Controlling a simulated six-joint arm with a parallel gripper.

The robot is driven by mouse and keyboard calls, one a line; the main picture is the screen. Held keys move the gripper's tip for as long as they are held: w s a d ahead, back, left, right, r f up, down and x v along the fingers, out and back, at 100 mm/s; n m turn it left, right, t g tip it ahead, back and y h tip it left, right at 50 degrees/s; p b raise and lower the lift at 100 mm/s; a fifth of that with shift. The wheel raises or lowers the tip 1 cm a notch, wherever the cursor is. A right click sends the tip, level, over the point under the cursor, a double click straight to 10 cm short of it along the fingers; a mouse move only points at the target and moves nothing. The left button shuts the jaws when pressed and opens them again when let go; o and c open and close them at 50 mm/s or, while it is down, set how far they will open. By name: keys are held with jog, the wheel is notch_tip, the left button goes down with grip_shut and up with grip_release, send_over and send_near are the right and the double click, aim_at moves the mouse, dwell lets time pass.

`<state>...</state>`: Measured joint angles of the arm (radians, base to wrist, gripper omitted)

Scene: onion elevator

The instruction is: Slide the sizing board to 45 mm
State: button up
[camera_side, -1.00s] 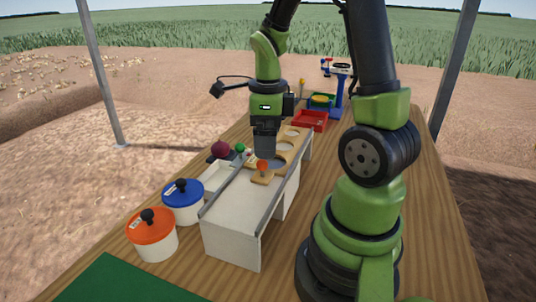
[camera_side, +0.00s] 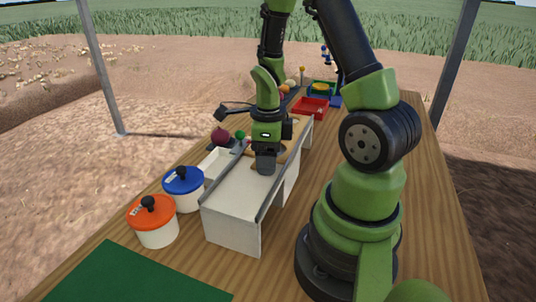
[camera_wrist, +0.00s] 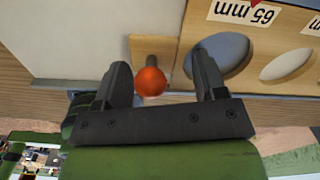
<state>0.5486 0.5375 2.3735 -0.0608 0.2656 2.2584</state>
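The sizing board (camera_wrist: 285,20) is a light wooden plate with round holes. In the wrist view a label reading 65 mm (camera_wrist: 243,12) and a red pointer tip sit at the upper right; no 45 mm label is legible. The orange-red knob (camera_wrist: 151,82) stands on the board's narrow wooden tab (camera_wrist: 150,46). My gripper (camera_wrist: 163,75) is open, with the knob between its fingers, closer to the left finger and apart from the right one. In the side view my gripper (camera_side: 265,166) is low over the white chute (camera_side: 236,200), hiding the knob and most of the board.
Blue-lidded (camera_side: 183,187) and orange-lidded (camera_side: 153,218) pots stand left of the chute. A white tray (camera_side: 216,162) and a dark red onion (camera_side: 220,136) lie beside it. A red tray (camera_side: 310,107) is behind. A green mat (camera_side: 130,276) lies in front.

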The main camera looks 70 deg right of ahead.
jog(key=c, duration=0.4)
jog(key=shift+w+a, duration=0.15)
jog(key=shift+a, duration=7.95)
jog(key=shift+c, duration=0.2)
jog(key=o, duration=1.1)
jog(key=shift+r, duration=0.1)
jog(key=shift+r, duration=2.95)
